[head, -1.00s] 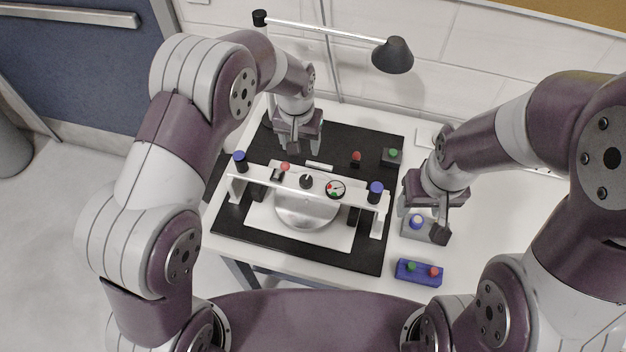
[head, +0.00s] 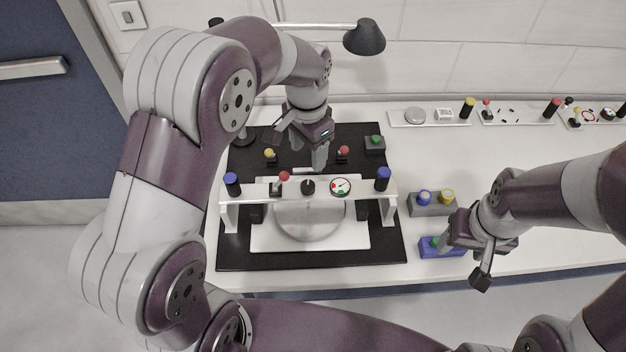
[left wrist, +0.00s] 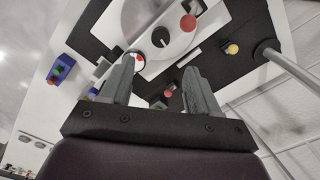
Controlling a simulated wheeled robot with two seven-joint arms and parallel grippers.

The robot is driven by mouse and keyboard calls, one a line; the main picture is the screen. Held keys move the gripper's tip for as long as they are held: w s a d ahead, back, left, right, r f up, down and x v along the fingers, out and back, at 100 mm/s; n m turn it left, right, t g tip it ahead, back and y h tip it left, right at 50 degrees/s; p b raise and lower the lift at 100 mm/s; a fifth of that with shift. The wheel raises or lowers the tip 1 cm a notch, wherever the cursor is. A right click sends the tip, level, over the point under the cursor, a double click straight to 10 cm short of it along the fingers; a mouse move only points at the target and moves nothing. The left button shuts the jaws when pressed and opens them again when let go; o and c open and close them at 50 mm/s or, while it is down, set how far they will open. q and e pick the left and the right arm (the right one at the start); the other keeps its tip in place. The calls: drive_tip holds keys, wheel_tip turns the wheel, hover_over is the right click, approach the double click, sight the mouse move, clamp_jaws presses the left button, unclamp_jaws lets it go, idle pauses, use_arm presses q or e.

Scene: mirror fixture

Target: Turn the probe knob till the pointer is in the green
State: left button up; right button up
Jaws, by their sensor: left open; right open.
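The black knob (head: 308,187) stands on the white bridge (head: 262,190) of the fixture; a pale mark shows on its top in the left wrist view (left wrist: 160,37). The round dial (head: 341,187), white with red and green parts, is just right of it. Its pointer is too small to place surely. My left gripper (head: 309,160) is open and empty, behind and above the bridge, apart from the knob. In the left wrist view its fingers (left wrist: 162,66) are spread, with the dial (left wrist: 138,61) near one fingertip. My right gripper (head: 470,260) is open beside the blue button box (head: 432,250).
A red-topped lever (head: 283,177) and blue-topped posts (head: 232,184) (head: 382,178) rise from the bridge. Yellow (head: 270,154) and red (head: 343,152) knobs stand behind, with a green-button box (head: 375,144). A grey button box (head: 433,205) is at right. A lamp (head: 364,37) overhangs the back.

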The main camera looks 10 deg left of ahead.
sight(308, 185)
use_arm(q)
wheel_tip(308, 185, down, 12)
drive_tip(key=shift+s+a+r+p, duration=0.1)
drive_tip(key=shift+r+p, duration=0.15)
drive_tip(key=shift+p, duration=0.4)
drive_tip(key=c, duration=1)
